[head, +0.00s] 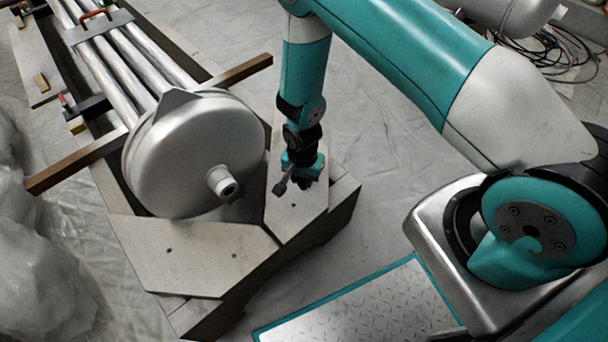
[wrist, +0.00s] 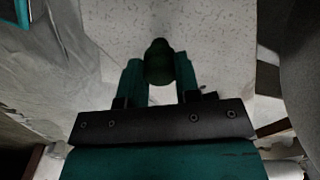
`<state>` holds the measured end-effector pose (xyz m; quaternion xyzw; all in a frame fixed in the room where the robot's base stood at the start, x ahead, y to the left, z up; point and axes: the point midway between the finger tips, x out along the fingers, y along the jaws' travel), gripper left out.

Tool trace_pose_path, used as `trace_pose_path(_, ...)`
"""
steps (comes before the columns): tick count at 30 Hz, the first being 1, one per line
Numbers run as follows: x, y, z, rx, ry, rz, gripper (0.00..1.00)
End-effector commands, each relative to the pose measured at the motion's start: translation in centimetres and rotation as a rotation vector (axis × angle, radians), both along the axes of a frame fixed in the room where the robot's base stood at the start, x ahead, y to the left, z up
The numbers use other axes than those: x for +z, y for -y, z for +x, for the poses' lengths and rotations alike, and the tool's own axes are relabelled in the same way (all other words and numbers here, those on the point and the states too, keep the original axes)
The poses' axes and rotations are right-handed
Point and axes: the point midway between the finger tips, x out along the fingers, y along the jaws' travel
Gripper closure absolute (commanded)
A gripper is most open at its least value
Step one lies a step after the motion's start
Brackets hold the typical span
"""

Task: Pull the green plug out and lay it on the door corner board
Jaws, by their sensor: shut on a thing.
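My gripper (head: 290,174) points down over the right-hand pale corner board (head: 297,212), beside the metal drum. In the wrist view my gripper (wrist: 159,75) is shut on the dark green plug (wrist: 158,60), which sits between the two teal fingers. In the head view the plug (head: 281,187) looks like a small dark piece at the fingertips. The speckled board (wrist: 205,35) lies behind the plug in the wrist view. I cannot tell whether the plug touches it. A second pale board (head: 195,260) with small holes lies at the front left.
The round metal drum (head: 180,150) has a short pipe stub (head: 223,183) facing the boards, left of my gripper. Long metal tubes (head: 125,65) run behind it. Wooden bars (head: 75,165) stick out at its sides.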

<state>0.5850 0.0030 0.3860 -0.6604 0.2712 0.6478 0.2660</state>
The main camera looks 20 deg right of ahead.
Motion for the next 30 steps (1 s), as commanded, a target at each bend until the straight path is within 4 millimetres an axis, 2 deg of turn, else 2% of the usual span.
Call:
trace_pose_path(9, -0.8, 0.0, 0.0, 0.0, 0.0, 0.0, 1.0)
trace_pose_path(10, -0.7, 0.0, 0.0, 0.0, 0.0, 0.0, 0.63)
trace_pose_path(13, -0.6, 0.0, 0.0, 0.0, 0.0, 0.0, 0.4)
trace_pose_path(23, -0.3, 0.0, 0.0, 0.0, 0.001, 0.001, 0.4)
trace_pose_path(26, 0.9, 0.0, 0.0, 0.0, 0.001, 0.0, 0.4)
trace_pose_path(30, 3.9, -0.1, 0.1, 0.0, 0.002, 0.001, 0.4)
